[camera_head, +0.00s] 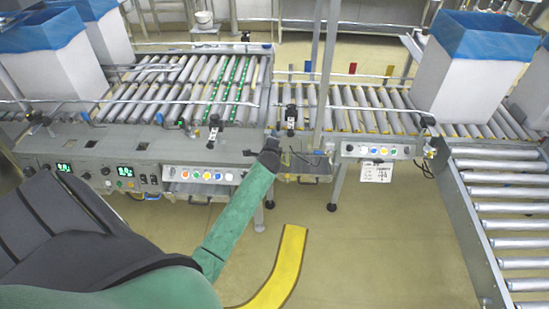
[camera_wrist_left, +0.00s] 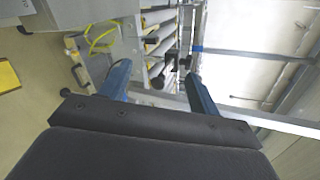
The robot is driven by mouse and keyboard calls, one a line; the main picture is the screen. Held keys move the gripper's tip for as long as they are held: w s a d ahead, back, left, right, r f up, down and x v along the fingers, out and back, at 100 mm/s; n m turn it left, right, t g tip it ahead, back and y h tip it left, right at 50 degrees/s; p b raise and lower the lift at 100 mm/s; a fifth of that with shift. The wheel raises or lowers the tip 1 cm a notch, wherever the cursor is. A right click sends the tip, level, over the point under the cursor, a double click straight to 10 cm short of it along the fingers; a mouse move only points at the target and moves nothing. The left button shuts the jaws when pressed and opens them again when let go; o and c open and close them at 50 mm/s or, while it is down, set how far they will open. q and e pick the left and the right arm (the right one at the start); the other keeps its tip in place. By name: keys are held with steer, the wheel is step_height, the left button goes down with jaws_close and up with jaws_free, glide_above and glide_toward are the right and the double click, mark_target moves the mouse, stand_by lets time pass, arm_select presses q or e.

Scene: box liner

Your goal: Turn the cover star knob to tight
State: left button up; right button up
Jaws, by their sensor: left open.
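My left gripper (camera_head: 271,146) reaches from the lower left to the front edge of the conveyor, near the gap between two roller sections. In the left wrist view its two blue fingers (camera_wrist_left: 157,70) are apart, with nothing held between them. A small dark knob-like part (camera_wrist_left: 157,81) shows beyond and between the fingers, with another dark fitting (camera_wrist_left: 173,54) just above it. I cannot tell which is the cover star knob, or its lobes or setting. In the head view a black fitting (camera_head: 291,113) stands on the rail just beyond the gripper. My right gripper is out of view.
Front panels with coloured buttons (camera_head: 203,175) and (camera_head: 378,151) flank the gripper. A white box with a blue liner (camera_head: 464,85) stands on the right rollers. An upright post (camera_head: 322,75) rises behind the gripper. A yellow floor stripe (camera_head: 284,268) crosses open floor in front.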

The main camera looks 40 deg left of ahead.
arm_select(q)
steer(key=s+d+n+g+h, duration=0.1)
steer(key=s+d+n+g, duration=0.1)
steer(key=s+d+n, duration=0.3)
steer(key=shift+d+f+n+b, duration=0.2)
steer(key=shift+f+n+b, duration=0.15)
steer(key=shift+f+n, duration=0.05)
steer(key=shift+w, duration=0.1)
